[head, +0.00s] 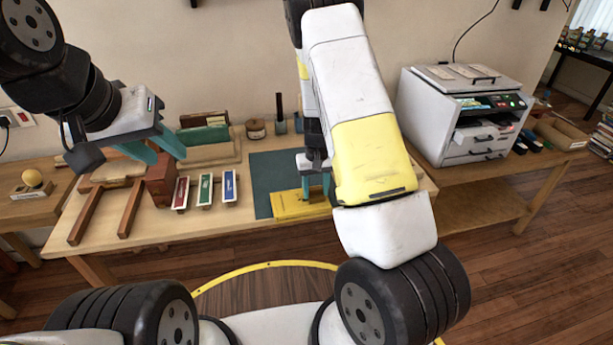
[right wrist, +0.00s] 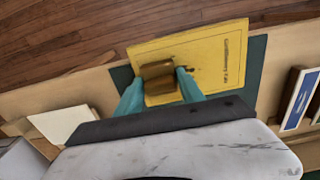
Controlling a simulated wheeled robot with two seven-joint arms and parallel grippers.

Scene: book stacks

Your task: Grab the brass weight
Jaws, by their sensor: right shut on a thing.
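The brass weight (right wrist: 157,75) shows in the right wrist view as a brownish-gold block on a yellow book (right wrist: 222,65). My right gripper (right wrist: 160,84) is shut on it, with one teal finger at each side. In the head view the right gripper (head: 316,186) points down over the yellow book (head: 290,208), and I cannot make out the weight there. The book lies on a dark green mat (head: 268,172). My left gripper (head: 153,148) is open and empty, raised over the left part of the table.
A brown block (head: 160,180) and a wooden rack (head: 130,207) stand further left. A wooden tray with upright books (head: 208,150) is behind them. A white printer (head: 465,115) stands at the right.

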